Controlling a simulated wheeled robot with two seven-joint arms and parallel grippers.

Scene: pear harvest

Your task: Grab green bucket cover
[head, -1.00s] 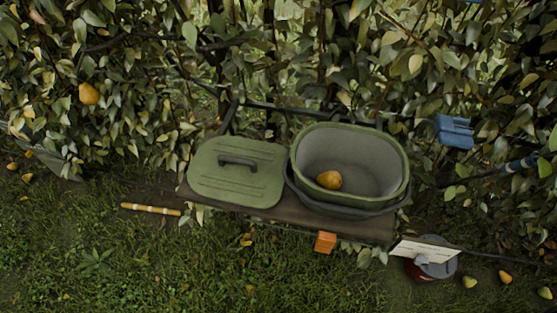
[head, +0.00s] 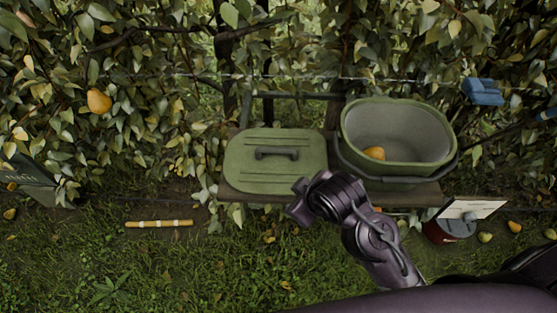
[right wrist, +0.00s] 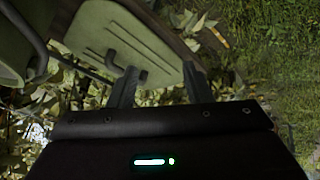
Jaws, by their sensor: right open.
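The green bucket cover (head: 247,175) lies flat on the bench, left of the green bucket (head: 352,130), with a dark handle (head: 277,153) on top. My right gripper (head: 298,201) is in front of the cover's right front corner in the head view. In the right wrist view my right gripper (right wrist: 160,82) is open with nothing between its fingers. The cover (right wrist: 105,28) lies beyond the fingers, and the bucket (right wrist: 15,58) is at the left edge. The bucket holds a pear (head: 374,153). My left gripper is not in view.
The narrow bench (head: 232,194) stands against a leafy hedge. A yellow stick (head: 158,223) lies on the grass at left. A dark red container (head: 440,232) and a white card (head: 474,207) are at right, near loose pears. The front-left grass is open.

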